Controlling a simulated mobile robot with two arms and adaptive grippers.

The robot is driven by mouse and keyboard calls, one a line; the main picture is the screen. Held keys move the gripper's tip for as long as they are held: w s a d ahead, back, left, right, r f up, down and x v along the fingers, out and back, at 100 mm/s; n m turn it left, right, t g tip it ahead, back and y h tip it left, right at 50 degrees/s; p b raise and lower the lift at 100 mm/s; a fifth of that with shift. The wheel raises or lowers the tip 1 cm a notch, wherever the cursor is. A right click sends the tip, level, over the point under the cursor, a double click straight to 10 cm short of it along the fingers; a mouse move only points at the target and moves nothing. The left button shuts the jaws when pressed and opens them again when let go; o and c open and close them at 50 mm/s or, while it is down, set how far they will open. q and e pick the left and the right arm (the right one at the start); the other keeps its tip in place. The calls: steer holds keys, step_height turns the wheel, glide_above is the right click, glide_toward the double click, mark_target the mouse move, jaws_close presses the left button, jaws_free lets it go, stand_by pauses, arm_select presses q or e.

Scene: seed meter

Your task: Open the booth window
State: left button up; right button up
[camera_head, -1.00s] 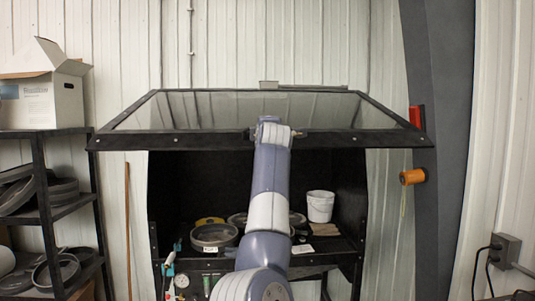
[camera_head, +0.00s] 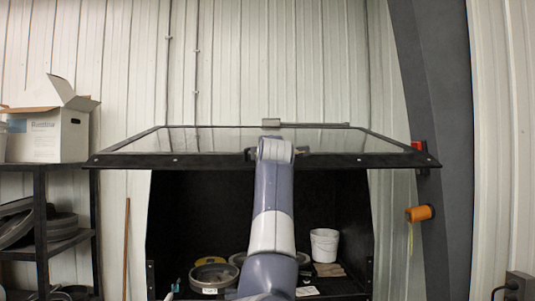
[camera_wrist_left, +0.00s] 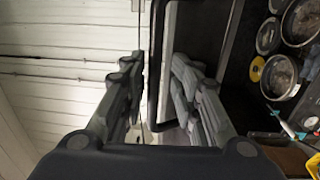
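The booth window (camera_head: 330,162) is a glass panel in a dark frame, hinged at the back, swung up and out above the dark booth (camera_head: 300,215). Its pane lies close to flat, seen nearly edge-on in the head view. My left gripper (camera_head: 275,151) is at the middle of the window's front frame bar. In the left wrist view, my left gripper's fingers (camera_wrist_left: 160,75) stand apart, one on each side of the window frame (camera_wrist_left: 155,50); firm contact is not clear. My right gripper is not in view.
Inside the booth are a white bucket (camera_head: 324,246) and round pans (camera_head: 214,276). A shelf (camera_head: 40,170) with a cardboard box (camera_head: 48,133) stands at left. A grey post (camera_head: 432,150) with an orange reel (camera_head: 419,213) stands at right. The space above the window is clear.

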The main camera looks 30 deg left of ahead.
arm_select(q)
steer(key=shift+s+d, duration=0.1)
steer(key=v, duration=1.2)
steer(key=shift+f, duration=0.1)
stand_by(0.5)
